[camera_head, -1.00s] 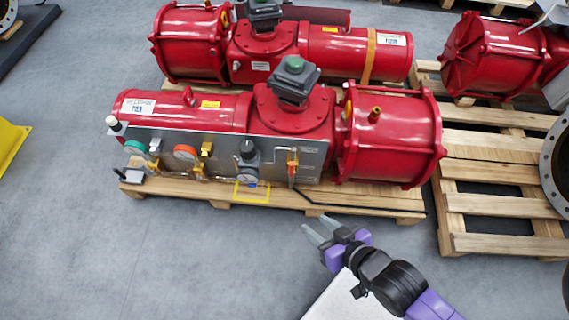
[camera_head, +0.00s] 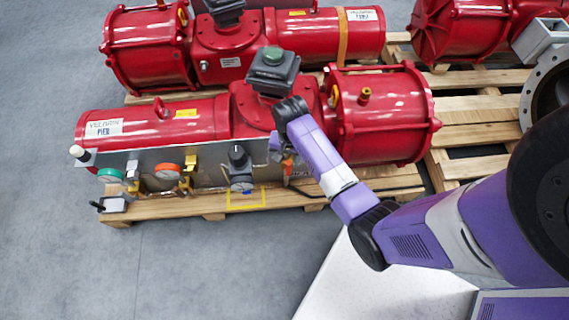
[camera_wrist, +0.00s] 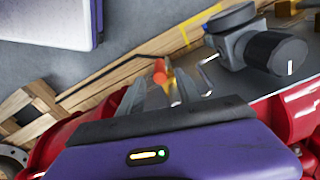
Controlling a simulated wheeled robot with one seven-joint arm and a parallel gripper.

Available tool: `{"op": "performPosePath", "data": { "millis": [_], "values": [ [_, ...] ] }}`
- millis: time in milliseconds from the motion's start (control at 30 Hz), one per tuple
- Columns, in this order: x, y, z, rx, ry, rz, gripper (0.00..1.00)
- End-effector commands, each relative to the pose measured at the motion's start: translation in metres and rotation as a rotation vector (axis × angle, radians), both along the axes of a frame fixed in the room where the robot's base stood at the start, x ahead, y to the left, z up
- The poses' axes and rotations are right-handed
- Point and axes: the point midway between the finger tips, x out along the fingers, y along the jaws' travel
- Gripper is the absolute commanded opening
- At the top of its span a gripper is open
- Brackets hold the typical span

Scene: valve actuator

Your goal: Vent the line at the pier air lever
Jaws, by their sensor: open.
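The pier actuator is the front red actuator (camera_head: 195,122), lying on a wooden pallet with a white label at its left end. A grey panel (camera_head: 212,177) runs along its front. The air lever has an orange handle (camera_wrist: 160,70) on a brass valve near the panel's right end.
A black-knobbed regulator (camera_head: 239,158) with a gauge is left of the lever, close to my fingers in the wrist view (camera_wrist: 262,45). A second red actuator (camera_head: 233,45) stands behind. Open floor (camera_head: 180,265) lies in front.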

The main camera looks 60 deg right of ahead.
Motion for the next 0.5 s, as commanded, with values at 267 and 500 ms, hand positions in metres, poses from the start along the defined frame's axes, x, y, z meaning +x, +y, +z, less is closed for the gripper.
{"op": "performPosePath", "data": {
  "millis": [267, 500],
  "values": [
    [-0.001, 0.000, -0.035, 0.004, 0.008, -0.003, 0.41],
    [0.000, -0.001, -0.066, 0.003, 0.006, -0.003, 0.41]
  ]
}}
